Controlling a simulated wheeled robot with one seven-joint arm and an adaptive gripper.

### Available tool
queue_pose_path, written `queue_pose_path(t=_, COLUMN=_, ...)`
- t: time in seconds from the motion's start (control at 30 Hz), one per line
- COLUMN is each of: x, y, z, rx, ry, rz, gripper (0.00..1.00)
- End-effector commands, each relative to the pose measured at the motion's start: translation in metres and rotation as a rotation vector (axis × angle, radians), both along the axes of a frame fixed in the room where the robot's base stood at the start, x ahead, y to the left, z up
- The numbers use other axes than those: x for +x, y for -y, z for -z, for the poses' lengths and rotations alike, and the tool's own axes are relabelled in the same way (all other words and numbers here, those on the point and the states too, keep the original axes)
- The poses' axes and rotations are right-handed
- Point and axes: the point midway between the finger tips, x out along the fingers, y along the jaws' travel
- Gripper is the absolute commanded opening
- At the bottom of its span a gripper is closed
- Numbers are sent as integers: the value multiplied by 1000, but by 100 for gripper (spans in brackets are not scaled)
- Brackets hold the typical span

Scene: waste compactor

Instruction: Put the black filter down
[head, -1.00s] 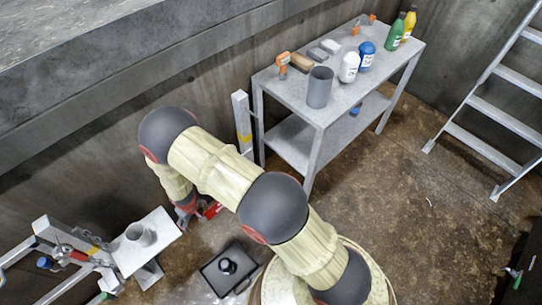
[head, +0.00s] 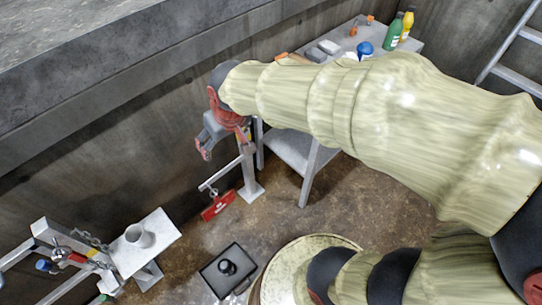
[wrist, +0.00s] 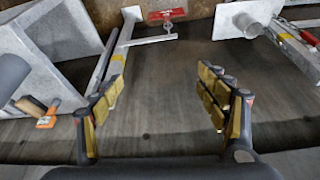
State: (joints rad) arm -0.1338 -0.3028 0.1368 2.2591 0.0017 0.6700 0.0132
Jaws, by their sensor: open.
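My gripper (head: 203,150) is open and empty beside the wall in the head view. In the wrist view its two fingers (wrist: 164,88) are spread with nothing between them. A dark grey cylinder (wrist: 10,78) stands at the left edge of the wrist view, on the metal table, apart from the fingers; my arm hides it in the head view now. A small black object (head: 228,267) sits in a shallow dark tray on the floor. I cannot tell which of these two is the black filter. A light grey cylinder (head: 138,236) stands on a white plate.
The metal table (wrist: 55,92) bears an orange-ended tool (wrist: 47,117) and, in the head view, bottles. A post with a red tag (head: 217,205) stands by the wall. A rail frame (head: 45,232) is at left. A ladder (head: 510,62) leans at right.

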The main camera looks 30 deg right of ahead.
Motion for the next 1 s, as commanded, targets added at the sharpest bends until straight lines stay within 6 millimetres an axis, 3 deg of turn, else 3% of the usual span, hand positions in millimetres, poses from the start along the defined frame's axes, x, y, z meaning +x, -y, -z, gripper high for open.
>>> queue_pose_path(t=0.03, x=-18, y=10, z=-17, rx=3, ry=24, rz=19, gripper=74)
queue_pose_path(t=0.2, x=-77, y=35, z=-49, rx=3, ry=69, rz=67, gripper=74)
queue_pose_path(t=0.4, x=-128, y=51, z=-63, rx=1, ry=103, rz=108, gripper=74)
queue_pose_path(t=0.6, x=-146, y=56, z=-64, rx=0, ry=113, rz=121, gripper=74)
queue_pose_path(t=0.87, x=-146, y=56, z=-65, rx=0, ry=113, rz=121, gripper=74)
queue_pose_path(t=1.0, x=-146, y=56, z=-76, rx=0, ry=113, rz=121, gripper=74)
